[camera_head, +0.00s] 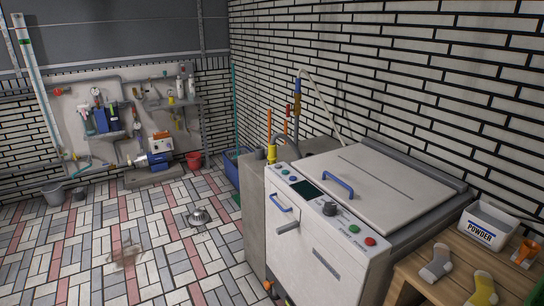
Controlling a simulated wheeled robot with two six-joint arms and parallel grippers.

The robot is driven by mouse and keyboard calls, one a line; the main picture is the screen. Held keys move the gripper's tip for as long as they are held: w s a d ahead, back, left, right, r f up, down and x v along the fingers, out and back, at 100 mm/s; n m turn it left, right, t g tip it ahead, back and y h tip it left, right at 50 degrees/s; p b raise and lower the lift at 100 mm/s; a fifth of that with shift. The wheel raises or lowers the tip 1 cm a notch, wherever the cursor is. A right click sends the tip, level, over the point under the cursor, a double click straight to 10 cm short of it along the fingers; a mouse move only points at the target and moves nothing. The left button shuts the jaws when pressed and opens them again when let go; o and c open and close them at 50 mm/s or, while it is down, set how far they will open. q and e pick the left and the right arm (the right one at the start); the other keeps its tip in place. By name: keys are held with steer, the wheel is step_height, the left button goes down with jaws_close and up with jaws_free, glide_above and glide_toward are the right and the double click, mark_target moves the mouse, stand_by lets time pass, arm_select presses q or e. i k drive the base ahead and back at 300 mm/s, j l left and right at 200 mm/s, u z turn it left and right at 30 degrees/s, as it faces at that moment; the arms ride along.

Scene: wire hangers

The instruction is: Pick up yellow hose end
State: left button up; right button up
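A yellow ribbed piece (271,153), which looks like the hose end, stands at the back left corner of the white washing machine (315,245). A dark grey hose (285,138) curves up from it and goes behind the machine. Its lower end is hidden by the machine's top edge. Neither of my grippers is in view.
A blue bin (232,170) stands behind the machine by the wall. A wooden table (445,285) at the lower right bears a powder box (487,228), an orange scoop (525,251) and socks (437,264). A drain (199,216) lies in open tiled floor.

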mark_target(272, 156)
steer(key=z, duration=0.3)
steer(key=i+j+z, duration=0.95)
